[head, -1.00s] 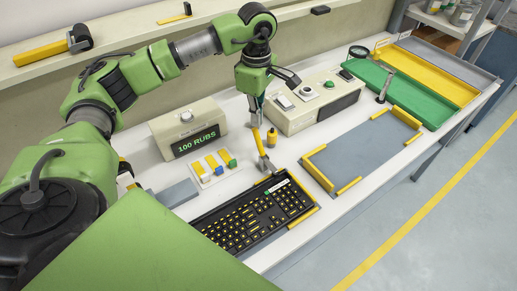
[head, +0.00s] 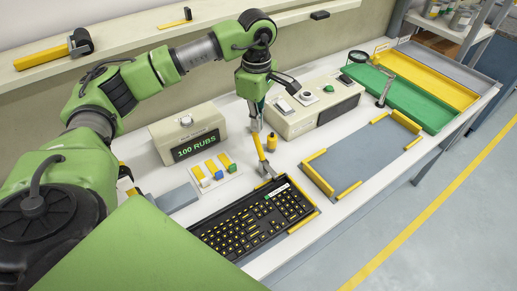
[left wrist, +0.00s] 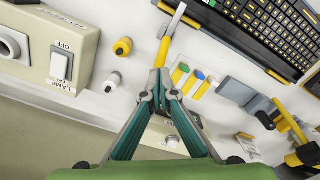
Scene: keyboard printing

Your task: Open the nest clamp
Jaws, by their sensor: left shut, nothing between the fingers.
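My right gripper is not in view.
A counter box reading "100 RUBS" (head: 189,133) stands left of the gripper. A yellow bottle (head: 272,142) and a switch box (head: 318,108) are near the clamp. A grey mat (head: 365,152) lies to the right.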

